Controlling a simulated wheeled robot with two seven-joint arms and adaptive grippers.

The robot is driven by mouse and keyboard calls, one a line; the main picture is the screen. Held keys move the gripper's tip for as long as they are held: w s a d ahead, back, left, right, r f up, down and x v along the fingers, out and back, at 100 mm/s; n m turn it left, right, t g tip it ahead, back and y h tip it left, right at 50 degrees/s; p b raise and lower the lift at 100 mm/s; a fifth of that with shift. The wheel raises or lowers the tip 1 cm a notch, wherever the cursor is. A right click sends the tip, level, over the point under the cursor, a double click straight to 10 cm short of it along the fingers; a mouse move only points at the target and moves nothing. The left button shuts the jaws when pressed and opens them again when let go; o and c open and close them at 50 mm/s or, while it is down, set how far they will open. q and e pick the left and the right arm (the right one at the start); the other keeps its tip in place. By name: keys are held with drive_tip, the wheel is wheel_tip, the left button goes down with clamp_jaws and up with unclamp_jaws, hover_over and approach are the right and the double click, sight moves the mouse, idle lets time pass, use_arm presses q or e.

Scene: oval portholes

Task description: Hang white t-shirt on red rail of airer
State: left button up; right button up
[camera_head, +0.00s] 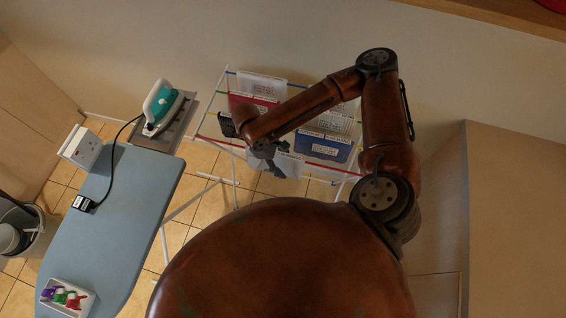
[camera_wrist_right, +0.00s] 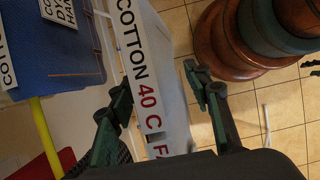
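The white t-shirt (camera_head: 291,167) shows at the front of the airer, along the line of the red rail (camera_head: 325,165). My arm and gripper partly hide it, so I cannot tell how it rests on the rail. My right gripper (camera_head: 268,154) is at the shirt's upper left. In the right wrist view, its two fingers (camera_wrist_right: 158,97) stand apart, with white cloth (camera_wrist_right: 174,75) labelled "COTTON 40 C" between or just beyond them. The fingers do not look closed on it. My left gripper is not in view.
Other labelled cloths hang on the airer: a white one (camera_head: 262,86), a blue one (camera_head: 322,148) and a dark one (camera_head: 227,126). An ironing board (camera_head: 135,190) with an iron (camera_head: 161,104) stands left. A bin (camera_head: 35,238) is at far left.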

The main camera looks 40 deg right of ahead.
drive_tip(key=shift+o, duration=0.6)
drive_tip(key=v, duration=1.2)
